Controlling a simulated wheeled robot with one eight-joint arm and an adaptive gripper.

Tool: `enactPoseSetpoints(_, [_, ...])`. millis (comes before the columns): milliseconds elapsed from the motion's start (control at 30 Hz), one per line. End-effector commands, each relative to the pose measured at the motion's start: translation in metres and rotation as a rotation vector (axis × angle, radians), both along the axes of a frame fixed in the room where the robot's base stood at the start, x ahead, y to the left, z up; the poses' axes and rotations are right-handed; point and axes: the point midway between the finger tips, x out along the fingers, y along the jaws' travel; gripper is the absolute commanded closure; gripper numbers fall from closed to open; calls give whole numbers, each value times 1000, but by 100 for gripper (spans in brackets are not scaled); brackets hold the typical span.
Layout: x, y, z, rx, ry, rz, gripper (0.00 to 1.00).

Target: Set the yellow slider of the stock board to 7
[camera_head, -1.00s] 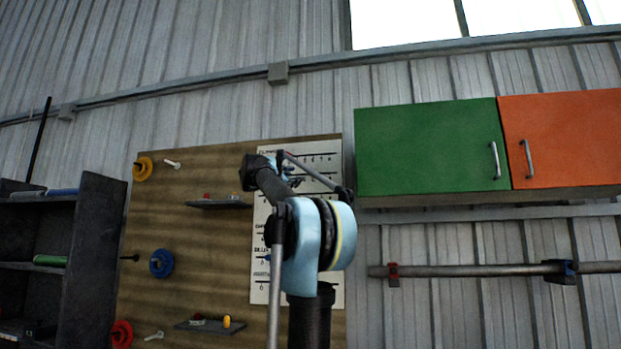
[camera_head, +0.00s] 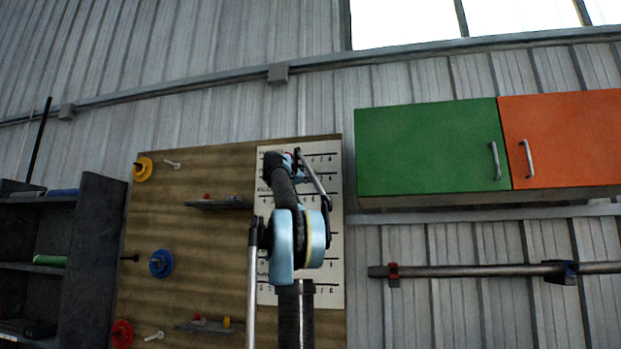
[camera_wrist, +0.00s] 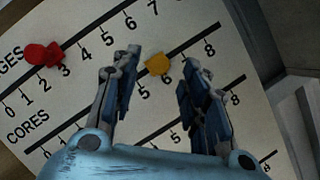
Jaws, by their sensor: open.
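The white stock board (camera_head: 331,250) hangs on the brown panel, partly hidden by my arm in the head view. In the wrist view the board (camera_wrist: 75,110) shows tilted scale lines with numbers. The yellow slider (camera_wrist: 158,64) sits on the scale labelled CORES, close to the number 6. My gripper (camera_wrist: 160,70) is open, with one finger to each side of the yellow slider; I cannot tell whether either finger touches it. In the head view my gripper (camera_head: 295,160) is over the upper part of the board, and the yellow slider is not visible there.
A red slider (camera_wrist: 43,54) sits on the scale above, near 2 and 3. Green (camera_head: 430,150) and orange (camera_head: 565,140) cabinets hang to the right. Small shelves (camera_head: 220,205) and coloured discs on pegs (camera_head: 160,263) are left of the board. A dark rack (camera_head: 95,240) stands farther left.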

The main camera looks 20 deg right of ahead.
Motion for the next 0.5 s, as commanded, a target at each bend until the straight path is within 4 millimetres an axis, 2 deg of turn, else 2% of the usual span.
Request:
enactPoseSetpoints(200, [17,-21,7,0,0,-1,59])
enactPoseSetpoints(500, [27,-33,12,0,1,1,59])
